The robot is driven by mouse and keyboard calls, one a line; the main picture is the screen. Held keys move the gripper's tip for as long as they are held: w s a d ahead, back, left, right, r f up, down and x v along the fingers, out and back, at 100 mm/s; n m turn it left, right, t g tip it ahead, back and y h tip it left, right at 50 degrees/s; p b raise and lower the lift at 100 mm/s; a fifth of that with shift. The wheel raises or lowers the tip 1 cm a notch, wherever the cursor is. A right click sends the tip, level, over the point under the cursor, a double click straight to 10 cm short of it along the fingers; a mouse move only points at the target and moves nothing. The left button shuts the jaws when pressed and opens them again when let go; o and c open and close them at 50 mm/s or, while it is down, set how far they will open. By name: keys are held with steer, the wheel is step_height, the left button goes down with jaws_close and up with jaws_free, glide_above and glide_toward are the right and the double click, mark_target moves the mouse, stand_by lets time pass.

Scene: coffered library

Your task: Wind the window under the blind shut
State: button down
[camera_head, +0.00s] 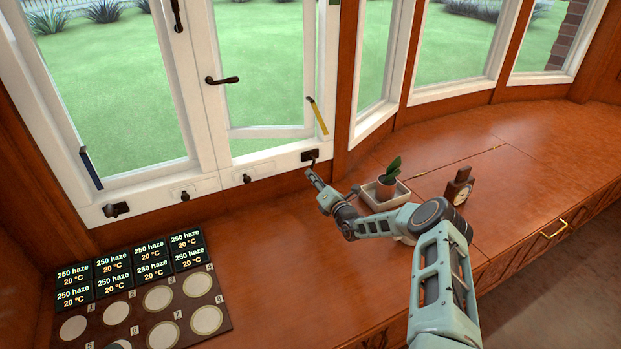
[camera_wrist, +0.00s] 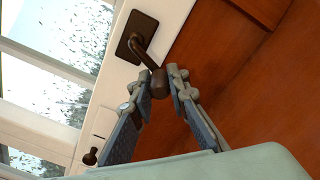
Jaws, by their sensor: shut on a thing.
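A dark winding crank (camera_head: 310,155) is mounted on the white sill rail under the right-hand pane of the main window. In the wrist view, its plate (camera_wrist: 137,36) and bent arm lead to a brown knob (camera_wrist: 158,84). My gripper (camera_head: 312,173) is at this crank; in the wrist view its fingertips (camera_wrist: 165,85) are shut around the knob. The window sash (camera_head: 268,132) above the crank stands open, with grass showing in a gap below its bottom rail. A yellow strip (camera_head: 318,116) is at its right side. No blind is clearly in view.
Another crank (camera_head: 117,209) is at the left end of the sill. A board with labelled discs (camera_head: 135,321) lies front left. The wooden top between is clear.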

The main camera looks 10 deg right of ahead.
steer(key=w+d+r+n+p, duration=0.1)
steer(key=d+r+n, duration=0.15)
steer(key=n, duration=0.75)
steer(key=w+d+r+n+p, duration=0.15)
steer(key=d+n, duration=0.25)
steer(key=n, duration=0.6)
steer(key=shift+s+a+r+n+p, duration=0.3)
steer(key=shift+a+r+n+p, duration=0.9)
steer(key=shift+n, duration=2.15)
steer(key=shift+s+a+r+n+p, duration=0.35)
steer(key=shift+r+n+p, duration=0.9)
steer(key=shift+n, duration=2.15)
steer(key=shift+s+a+r+n+p, duration=0.2)
steer(key=shift+a+r+n+p, duration=0.55)
steer(key=shift+n+p, duration=1.85)
steer(key=shift+a+f+n+b, duration=0.15)
steer(key=shift+a+n+b, duration=0.05)
steer(key=shift+n+b, duration=0.6)
